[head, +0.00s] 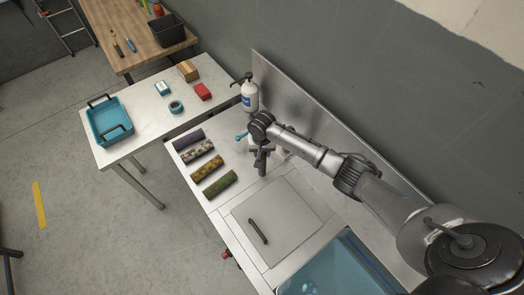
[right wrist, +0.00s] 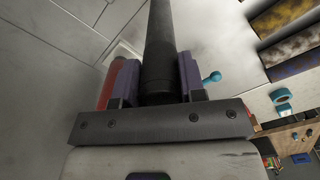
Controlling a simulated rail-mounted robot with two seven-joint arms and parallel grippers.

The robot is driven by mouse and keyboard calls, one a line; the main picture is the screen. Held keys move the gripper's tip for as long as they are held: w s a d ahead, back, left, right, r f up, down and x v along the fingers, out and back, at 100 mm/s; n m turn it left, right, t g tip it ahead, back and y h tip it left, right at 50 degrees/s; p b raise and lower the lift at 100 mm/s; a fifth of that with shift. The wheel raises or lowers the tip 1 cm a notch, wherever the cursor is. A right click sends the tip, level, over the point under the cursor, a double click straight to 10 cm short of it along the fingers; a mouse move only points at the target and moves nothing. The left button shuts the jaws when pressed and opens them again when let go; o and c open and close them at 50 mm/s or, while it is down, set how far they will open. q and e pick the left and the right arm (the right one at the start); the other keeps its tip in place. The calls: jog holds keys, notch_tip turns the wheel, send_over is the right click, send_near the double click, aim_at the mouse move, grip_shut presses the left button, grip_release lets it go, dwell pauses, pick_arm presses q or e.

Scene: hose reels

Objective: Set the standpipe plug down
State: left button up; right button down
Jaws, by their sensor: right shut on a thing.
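The standpipe plug, a dark grey tube (right wrist: 158,45), runs between the two purple-padded fingers of my right gripper (right wrist: 157,85) in the right wrist view. The gripper is shut on it. In the head view my right gripper (head: 262,151) is over the steel counter, right of the patterned rolls, with a short dark length of the plug (head: 261,168) showing below it. I cannot tell whether the plug's lower end touches the counter. A basin with blue-tinted water (head: 340,268) is at the bottom of the head view. My left gripper is not in view.
Several patterned rolls (head: 202,159) lie left of the gripper. A pump bottle (head: 249,95) and a teal-ended part (head: 241,136) are close behind it. A flat panel with a black handle (head: 282,205) lies in front. A blue tray (head: 110,122) is on the side table.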

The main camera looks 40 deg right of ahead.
jog(key=c, duration=0.7)
grip_release()
jog(key=shift+f, duration=0.1)
notch_tip(320, 180, up, 12)
jog(key=shift+r, duration=0.1)
jog(key=s+a+f+n+t, duration=0.1)
jog(key=s+a+f+n, duration=0.2)
jog(key=s+a+f, duration=0.4)
jog(key=s+a+f+n+t, duration=0.1)
jog(key=s+a+f+n, duration=0.3)
jog(key=s, duration=0.5)
jog(key=s+a+r+n, duration=0.1)
jog(key=s+r, duration=0.1)
jog(key=s, duration=0.6)
jog(key=s+a+r+n+t, duration=0.1)
jog(key=s+r, duration=0.2)
jog(key=s, duration=0.6)
jog(key=shift+a+n+t, duration=0.3)
jog(key=shift+a+n, duration=0.05)
jog(key=shift+n, duration=0.05)
